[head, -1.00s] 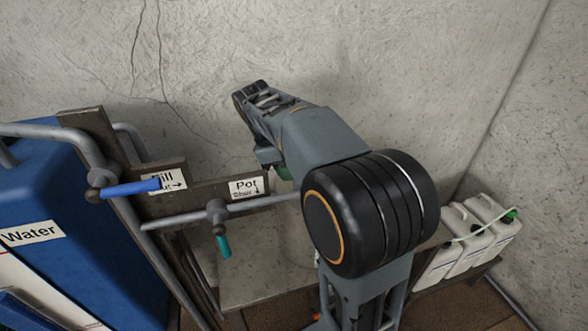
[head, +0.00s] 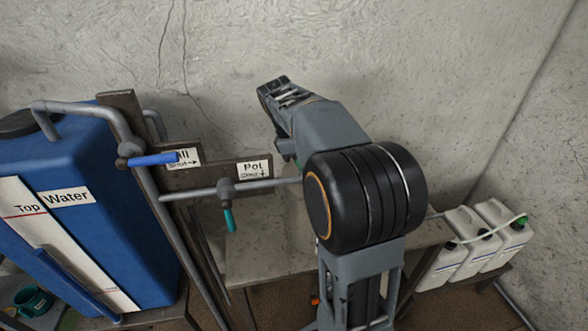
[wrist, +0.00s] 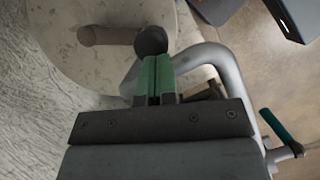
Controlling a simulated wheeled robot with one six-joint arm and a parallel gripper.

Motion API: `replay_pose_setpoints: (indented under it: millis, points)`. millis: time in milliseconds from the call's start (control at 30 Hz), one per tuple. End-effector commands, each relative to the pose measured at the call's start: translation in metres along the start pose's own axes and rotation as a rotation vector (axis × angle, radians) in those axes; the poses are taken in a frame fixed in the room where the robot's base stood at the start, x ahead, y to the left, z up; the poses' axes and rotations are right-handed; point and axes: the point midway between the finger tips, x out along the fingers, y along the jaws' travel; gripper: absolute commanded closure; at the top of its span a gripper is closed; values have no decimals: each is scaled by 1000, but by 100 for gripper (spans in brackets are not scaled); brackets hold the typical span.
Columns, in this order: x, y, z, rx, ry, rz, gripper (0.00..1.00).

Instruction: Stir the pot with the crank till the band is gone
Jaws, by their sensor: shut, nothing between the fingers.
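In the wrist view, a round pale speckled top (wrist: 75,62), which looks like the pot's lid, lies at the upper left. A short grey-brown bar (wrist: 100,34), apparently the crank's arm, crosses it towards a dark round knob (wrist: 151,40). My gripper (wrist: 158,62) has green fingers closed together, with their tips just at the knob in the picture. I cannot tell whether they touch it. In the head view my arm hides the pot and the crank. No band is visible in either view.
A grey bent pipe (wrist: 215,58) runs close beside my fingers. A teal valve handle (head: 229,220) and a blue one (head: 153,159) sit by the Pot and Fill labels. A blue Water tank (head: 115,160) stands left; white jugs (head: 465,222) stand right.

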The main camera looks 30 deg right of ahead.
Motion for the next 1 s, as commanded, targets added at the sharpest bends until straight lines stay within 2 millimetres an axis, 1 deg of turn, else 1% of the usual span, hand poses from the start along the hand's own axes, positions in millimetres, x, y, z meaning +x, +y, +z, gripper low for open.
replay_pose_setpoints:
  millis: [33, 100, 433, 567, 667, 733, 1000]
  points:
    - [2, 4, 2, 1, -2, -3, 100]
    - [3, 6, 3, 1, -2, -3, 100]
    - [3, 4, 0, -5, -2, -3, 100]
    - [0, 3, -8, -5, -2, -2, 100]
    - [-7, 1, -20, -4, -2, -1, 100]
    - [-13, 0, -30, -1, -1, 1, 100]
    - [-70, 1, -28, 6, 1, 3, 100]
